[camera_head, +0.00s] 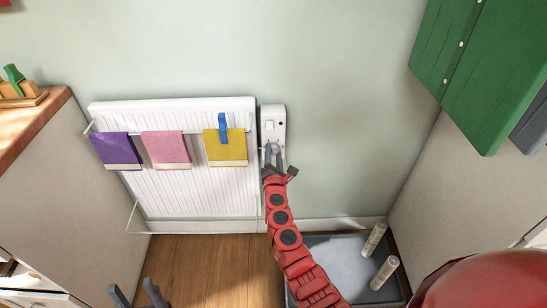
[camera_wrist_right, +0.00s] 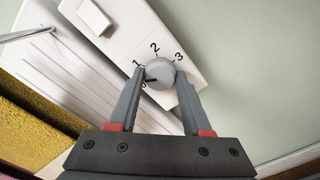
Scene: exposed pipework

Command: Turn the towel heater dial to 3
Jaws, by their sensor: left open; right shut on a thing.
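The towel heater (camera_head: 215,185) is a white ribbed panel on the wall, with a white control box (camera_head: 279,112) at its right side. In the right wrist view the round grey dial (camera_wrist_right: 160,70) sits on the box (camera_wrist_right: 190,45), with 1, 2 and 3 printed around it. Its black mark points left and slightly down, near the partly hidden 0, below the 1. My right gripper (camera_head: 273,153) is shut on the dial, its fingers (camera_wrist_right: 160,80) at either side of it. My left gripper (camera_head: 137,295) is open and empty, low at the left.
Purple (camera_head: 117,150), pink (camera_head: 166,148) and yellow (camera_head: 225,150) towels hang on the heater rail, with a blue clip (camera_head: 222,127) on the yellow one. A white switch (camera_wrist_right: 95,17) is on the box. Green cabinets (camera_head: 480,70) hang at upper right. A grey tray (camera_head: 335,258) lies below.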

